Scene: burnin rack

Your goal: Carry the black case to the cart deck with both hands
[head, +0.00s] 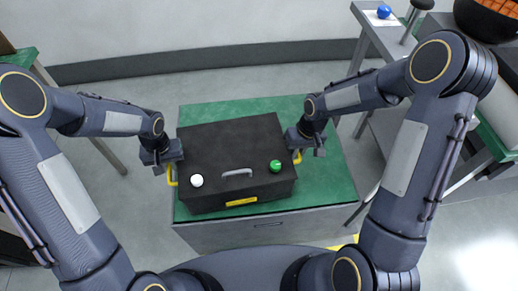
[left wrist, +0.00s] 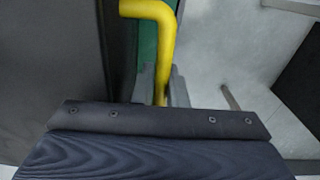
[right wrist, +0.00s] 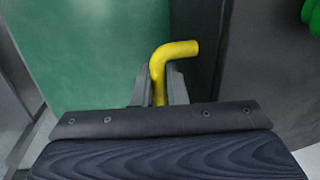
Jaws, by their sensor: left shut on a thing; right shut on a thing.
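The black case (head: 228,145) is at the centre of the head view, over the green top (head: 325,175) of a grey cabinet-like cart. I cannot tell whether it rests on the top or hangs just above it. A white ball (head: 196,180) and a green ball (head: 275,166) show on the case beside its grey handle. My left gripper (head: 170,172) is shut on the yellow side handle, which shows in the left wrist view (left wrist: 160,40). My right gripper (head: 297,152) is shut on the other yellow handle, seen in the right wrist view (right wrist: 172,55).
A grey table (head: 393,38) at the upper right carries a blue ball (head: 384,11). A black bowl-like container (head: 490,18) with orange contents is at the far top right. A green-topped table (head: 18,58) stands at the left. Pale floor is open behind the cart.

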